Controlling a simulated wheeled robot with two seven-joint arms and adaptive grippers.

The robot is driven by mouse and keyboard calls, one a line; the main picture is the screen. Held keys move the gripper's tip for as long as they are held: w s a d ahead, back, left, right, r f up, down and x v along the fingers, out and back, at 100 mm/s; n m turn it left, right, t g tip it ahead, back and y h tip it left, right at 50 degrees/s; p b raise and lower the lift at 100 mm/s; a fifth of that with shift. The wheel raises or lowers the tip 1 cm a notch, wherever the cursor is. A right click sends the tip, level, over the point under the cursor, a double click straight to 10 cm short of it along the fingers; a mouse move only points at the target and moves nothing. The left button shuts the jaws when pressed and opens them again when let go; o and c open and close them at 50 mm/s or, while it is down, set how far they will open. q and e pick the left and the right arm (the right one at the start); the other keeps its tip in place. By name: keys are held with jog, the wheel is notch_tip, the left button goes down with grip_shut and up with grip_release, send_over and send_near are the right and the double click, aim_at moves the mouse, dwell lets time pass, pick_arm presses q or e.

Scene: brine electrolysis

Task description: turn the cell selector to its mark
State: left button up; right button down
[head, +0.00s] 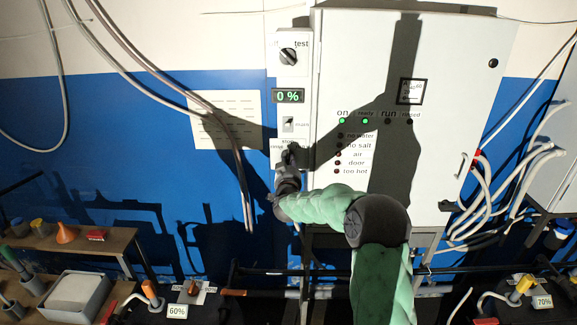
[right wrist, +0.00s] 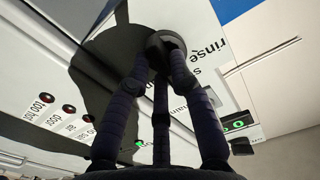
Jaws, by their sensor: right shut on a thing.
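The cell selector (right wrist: 160,42), a dark round knob, sits low on the narrow white control strip (head: 281,107), with the word "rinse" beside it in the right wrist view. My right gripper (head: 288,160) reaches up to it from below in the head view and covers most of it there. In the right wrist view, the dark fingers of my right gripper (right wrist: 162,57) are closed around the knob. The knob's pointer and its mark are hidden or too small to read. My left gripper is in neither view.
Above are a small switch (head: 288,124), a green "0 %" display (head: 288,96) and another black knob (head: 288,56) by "test". The large white cabinet (head: 455,110) with lamps stands right of the strip. Cables (head: 235,150) hang left. Low benches (head: 75,239) hold small items.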

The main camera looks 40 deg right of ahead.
jog(key=shift+n, duration=0.6)
jog(key=c, duration=1.1)
grip_release()
jog(key=v, duration=1.2)
